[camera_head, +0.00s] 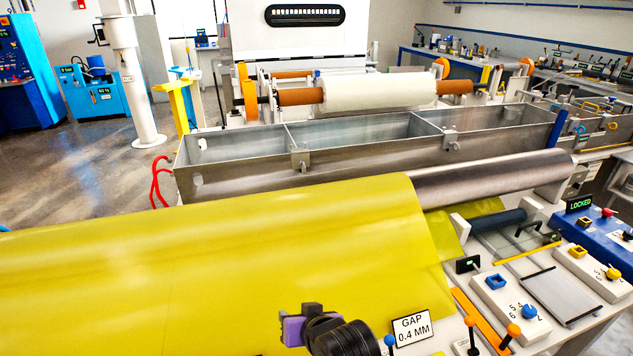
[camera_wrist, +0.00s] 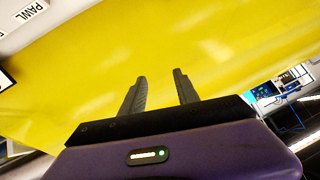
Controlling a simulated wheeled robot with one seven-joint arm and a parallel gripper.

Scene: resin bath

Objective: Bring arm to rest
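My arm's end shows at the bottom of the head view, in front of the yellow sheet (camera_head: 330,235), with a black and purple wrist part in sight. The fingers of my gripper (camera_wrist: 160,82) show in the wrist view. The two dark fingers stand apart with nothing between them, and the yellow sheet (camera_wrist: 210,40) lies beyond them. I cannot tell the exact distance from the fingers to the sheet.
The sheet runs over a steel roller (camera_head: 490,180). A metal bath (camera_head: 370,165) lies behind it. A "GAP 0.4 MM" sign (camera_head: 411,328), orange-knobbed levers (camera_head: 513,331) and control boxes (camera_head: 510,305) stand right of my arm. Open floor (camera_head: 80,175) is at the left.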

